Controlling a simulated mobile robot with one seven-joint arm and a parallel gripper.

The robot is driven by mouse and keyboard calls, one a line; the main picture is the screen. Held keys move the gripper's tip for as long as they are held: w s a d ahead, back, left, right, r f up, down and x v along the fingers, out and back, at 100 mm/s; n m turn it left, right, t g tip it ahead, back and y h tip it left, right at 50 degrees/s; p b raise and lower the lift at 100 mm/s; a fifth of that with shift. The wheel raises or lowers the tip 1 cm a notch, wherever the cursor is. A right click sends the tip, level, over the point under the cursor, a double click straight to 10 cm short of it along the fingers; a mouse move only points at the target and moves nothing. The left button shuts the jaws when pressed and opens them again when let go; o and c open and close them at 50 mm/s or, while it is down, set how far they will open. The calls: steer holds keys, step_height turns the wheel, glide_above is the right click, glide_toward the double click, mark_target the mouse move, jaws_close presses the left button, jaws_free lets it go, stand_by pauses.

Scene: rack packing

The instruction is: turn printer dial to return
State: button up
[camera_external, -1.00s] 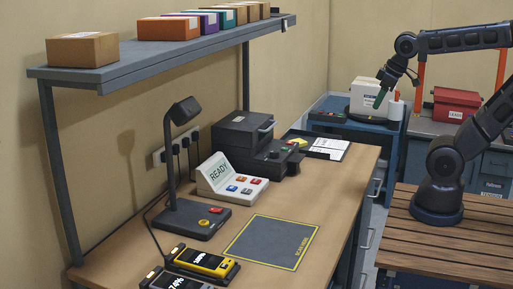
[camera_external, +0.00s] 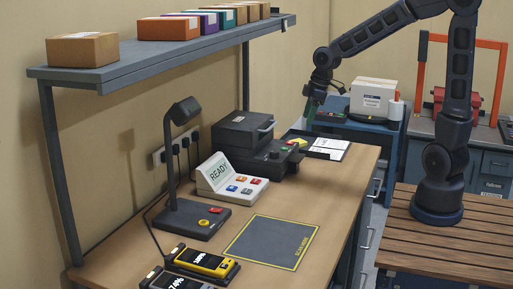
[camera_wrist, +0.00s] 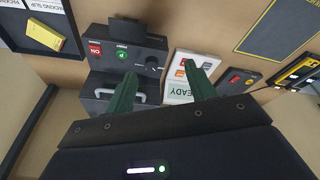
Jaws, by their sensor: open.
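The dark printer (camera_external: 242,133) stands on the workbench against the wall, with a handle on its front. In the wrist view, its control panel (camera_wrist: 125,43) carries a red button, a green button and a round black dial (camera_wrist: 152,62). The dial's pointer setting is too small to read. My gripper (camera_external: 309,116) hangs with its fingers down behind and right of the printer in the external view. In the wrist view, my gripper (camera_wrist: 165,76) is open and empty, its green fingers apart. The dial shows between and beyond the fingertips, with no contact visible.
A white READY console (camera_external: 232,180) with coloured buttons stands beside the printer. A document tray (camera_external: 326,148) lies on its other side. A lamp (camera_external: 185,205), scanners (camera_external: 205,262) and a scan mat (camera_external: 270,241) are nearer the front. A shelf (camera_external: 170,55) with boxes overhangs the bench.

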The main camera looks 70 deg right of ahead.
steer(key=n+y, duration=0.1)
steer(key=y, duration=0.1)
glide_toward(275, 151)
steer(key=shift+t, duration=0.3)
steer(key=shift+s+x, duration=0.2)
steer(key=shift+x, duration=4.15)
steer(key=shift+d, duration=0.1)
steer(key=shift+c, duration=0.2)
steer(key=c, duration=0.9)
